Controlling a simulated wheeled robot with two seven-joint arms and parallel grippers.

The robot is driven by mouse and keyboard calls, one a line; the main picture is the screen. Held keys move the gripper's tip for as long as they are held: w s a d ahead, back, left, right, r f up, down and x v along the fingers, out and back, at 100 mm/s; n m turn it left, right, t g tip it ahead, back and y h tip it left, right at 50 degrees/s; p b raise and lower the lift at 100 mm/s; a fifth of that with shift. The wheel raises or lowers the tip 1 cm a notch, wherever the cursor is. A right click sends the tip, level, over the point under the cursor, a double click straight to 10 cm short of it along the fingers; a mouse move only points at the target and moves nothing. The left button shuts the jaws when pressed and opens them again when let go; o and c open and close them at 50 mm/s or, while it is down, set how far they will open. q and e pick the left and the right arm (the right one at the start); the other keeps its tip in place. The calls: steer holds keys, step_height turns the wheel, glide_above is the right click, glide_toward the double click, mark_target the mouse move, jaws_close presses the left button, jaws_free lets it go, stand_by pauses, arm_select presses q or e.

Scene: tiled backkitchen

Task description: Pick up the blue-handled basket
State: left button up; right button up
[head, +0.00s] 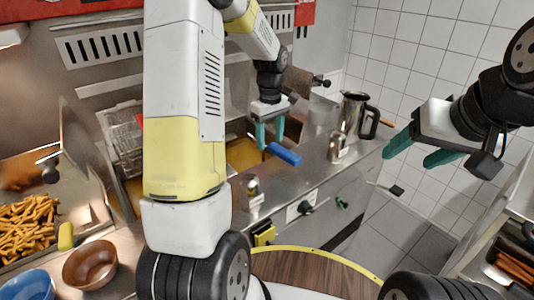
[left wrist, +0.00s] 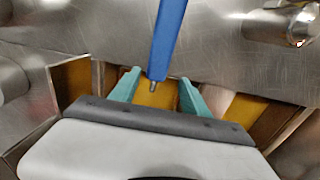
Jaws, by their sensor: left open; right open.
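The blue handle of the basket (head: 284,154) juts out over the steel front edge of the fryer. The basket's body is not clearly visible. My left gripper (head: 270,145) is open, its teal fingers pointing down close to the handle's left end. In the left wrist view the blue handle (left wrist: 168,38) runs from the top edge down to between the open fingertips, where its metal end shows. I cannot tell whether the fingers are level with it or touching it. My right gripper (head: 407,160) is open and empty, held at the right, far from the handle.
A steel jug (head: 352,115) stands on the counter right of the handle. Another wire basket (head: 124,140) is at the left. Fries (head: 28,228) lie in a tray, with a brown bowl (head: 90,264) and a blue bowl (head: 28,286) nearby. Tiled floor (head: 390,225) is free at right.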

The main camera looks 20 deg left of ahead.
mark_target(273, 164)
arm_select(q)
steer(key=f, duration=0.4)
steer(key=d+f, duration=0.1)
steer(key=f, duration=0.2)
jaws_close()
steer(key=shift+r, duration=0.1)
stand_by(1.2)
